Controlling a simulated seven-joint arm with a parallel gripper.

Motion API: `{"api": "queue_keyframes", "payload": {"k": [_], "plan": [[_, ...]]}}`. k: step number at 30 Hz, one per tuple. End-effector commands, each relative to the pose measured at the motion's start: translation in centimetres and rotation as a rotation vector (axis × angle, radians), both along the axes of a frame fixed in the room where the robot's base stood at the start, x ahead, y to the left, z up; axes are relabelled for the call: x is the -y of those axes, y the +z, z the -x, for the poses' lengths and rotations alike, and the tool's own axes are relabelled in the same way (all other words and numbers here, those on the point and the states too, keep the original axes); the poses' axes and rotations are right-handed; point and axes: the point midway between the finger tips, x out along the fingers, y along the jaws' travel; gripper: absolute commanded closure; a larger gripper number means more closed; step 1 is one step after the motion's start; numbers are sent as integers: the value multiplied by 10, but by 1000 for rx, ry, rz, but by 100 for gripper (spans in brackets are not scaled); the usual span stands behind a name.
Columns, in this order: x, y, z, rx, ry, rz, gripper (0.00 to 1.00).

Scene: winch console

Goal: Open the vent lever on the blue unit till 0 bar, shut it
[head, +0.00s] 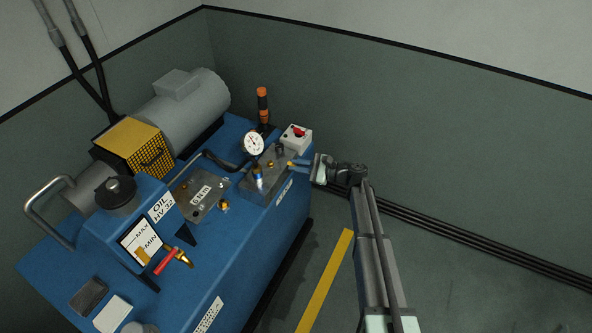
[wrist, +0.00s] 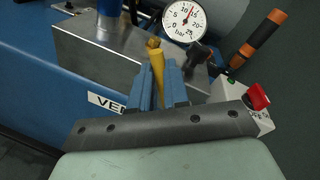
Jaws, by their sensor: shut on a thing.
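The blue unit (head: 262,238) stands along the wall, with a grey metal block (head: 254,183) on its top. The yellow vent lever (wrist: 157,66) sticks out from this block near a brass fitting (wrist: 152,43). My gripper (wrist: 161,78) has its two blue fingers shut on the lever, one on each side. In the head view my gripper (head: 301,164) reaches the block from the right. The gauge (wrist: 184,22) above the block has its needle a little past 10 bar. A label starting "VE" (wrist: 104,102) is partly hidden by my gripper.
A white box with a red switch (head: 297,136) and an orange-black handle (head: 263,106) stand close behind the lever. A red-handled valve (head: 167,261) sits by the oil tank (head: 150,207).

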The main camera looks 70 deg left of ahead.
Motion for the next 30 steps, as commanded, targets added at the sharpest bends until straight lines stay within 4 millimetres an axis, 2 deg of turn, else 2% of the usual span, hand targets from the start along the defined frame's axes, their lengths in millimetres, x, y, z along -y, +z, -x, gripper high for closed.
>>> {"api": "queue_keyframes", "payload": {"k": [15,30], "plan": [[-13,6,-13,-234,0,232,100],[-15,6,-15,-275,-1,274,100]]}}
